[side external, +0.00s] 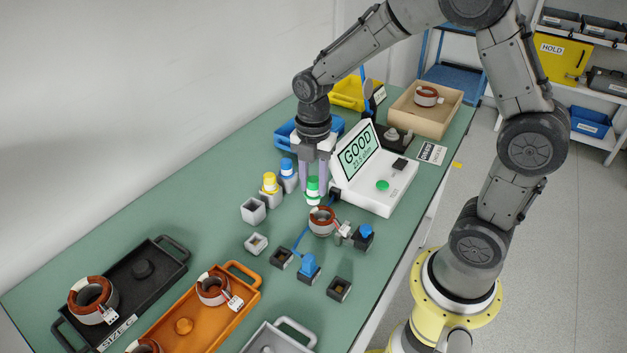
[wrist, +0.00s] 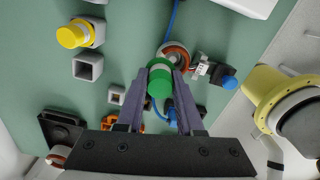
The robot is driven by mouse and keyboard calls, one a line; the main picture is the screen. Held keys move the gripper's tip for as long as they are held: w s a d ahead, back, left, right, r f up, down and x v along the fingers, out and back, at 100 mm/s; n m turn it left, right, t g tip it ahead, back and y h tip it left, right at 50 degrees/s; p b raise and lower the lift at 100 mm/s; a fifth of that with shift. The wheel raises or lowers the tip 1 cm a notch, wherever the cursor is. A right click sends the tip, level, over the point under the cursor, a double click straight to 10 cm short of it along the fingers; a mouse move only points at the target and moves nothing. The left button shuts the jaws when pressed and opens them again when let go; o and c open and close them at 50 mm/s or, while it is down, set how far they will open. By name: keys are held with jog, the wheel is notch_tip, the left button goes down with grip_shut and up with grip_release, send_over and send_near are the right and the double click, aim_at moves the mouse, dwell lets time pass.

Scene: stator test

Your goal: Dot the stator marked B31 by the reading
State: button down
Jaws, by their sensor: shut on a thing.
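My gripper (side external: 313,190) points down, shut on a green-capped marker (side external: 312,188), which is also between the fingers in the wrist view (wrist: 160,82). The marker is above and just behind a copper-wound stator (side external: 321,221), which also shows in the wrist view (wrist: 177,54). A white tag (wrist: 200,69) hangs from this stator; its text is too small to read. The tester (side external: 375,170) shows GOOD on its screen, with a smaller reading in ohms below. Other stators sit on the orange tray (side external: 184,326) and black tray (side external: 150,295); their tags are unreadable.
A yellow marker (side external: 269,182) and a blue marker (side external: 287,168) stand in holders beside an empty pale holder (side external: 253,210). Blue-topped blocks (side external: 309,268) and small open sockets (side external: 339,288) surround the stator. A tan box (side external: 425,108) with a stator stands behind.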

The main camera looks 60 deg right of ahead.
jog(key=shift+f, duration=0.6)
dwell(0.5)
jog(key=shift+r, duration=3.05)
jog(key=a+r, duration=0.3)
jog(key=a, duration=0.1)
jog(key=shift+w+a+f, duration=0.35)
jog(key=shift+w+f, duration=1.7)
jog(key=shift+w, duration=0.1)
jog(key=shift+w+a+f, duration=0.3)
jog(key=shift+w+f, duration=1.8)
jog(key=shift+w, duration=0.1)
jog(key=shift+w+a+f, duration=0.35)
jog(key=shift+w+f, duration=1.7)
jog(key=shift+w, duration=0.1)
